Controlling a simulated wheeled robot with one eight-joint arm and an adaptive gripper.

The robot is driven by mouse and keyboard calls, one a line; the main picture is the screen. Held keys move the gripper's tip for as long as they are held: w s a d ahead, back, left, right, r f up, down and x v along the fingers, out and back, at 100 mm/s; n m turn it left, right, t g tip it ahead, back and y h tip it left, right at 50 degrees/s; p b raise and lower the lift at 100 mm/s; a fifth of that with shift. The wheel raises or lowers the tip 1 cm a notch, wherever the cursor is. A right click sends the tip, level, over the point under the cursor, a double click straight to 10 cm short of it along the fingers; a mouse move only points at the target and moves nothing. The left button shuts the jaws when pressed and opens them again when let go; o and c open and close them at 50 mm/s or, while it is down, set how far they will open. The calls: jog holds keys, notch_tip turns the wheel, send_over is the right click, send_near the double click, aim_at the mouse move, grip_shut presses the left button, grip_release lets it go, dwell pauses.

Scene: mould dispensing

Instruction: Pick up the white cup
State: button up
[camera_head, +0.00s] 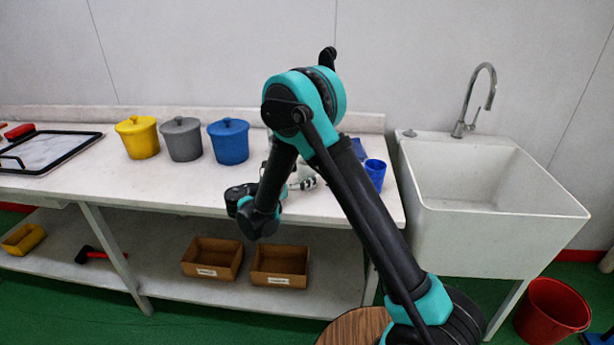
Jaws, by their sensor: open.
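My gripper (308,183) is over the right part of the white table (205,190), mostly hidden behind my own arm. Its fingers look open, and I cannot make out anything held between them. Something pale shows just beside the fingers, but it is too small and covered to tell whether it is the white cup. A blue cup (375,175) stands upright to the right of my gripper, near the table's right end.
Yellow (138,138), grey (181,140) and blue (229,143) lidded pots stand left of my gripper. A black-rimmed tray (88,146) lies far left. A white sink (490,228) adjoins on the right. A red bucket (552,310) stands on the floor.

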jog(key=x, duration=0.4)
jog(key=shift+w+d+f, duration=0.15)
jog(key=shift+w+f, duration=0.1)
jog(key=shift+c, duration=0.4)
jog(key=c, duration=0.8)
jog(key=shift+c, duration=0.7)
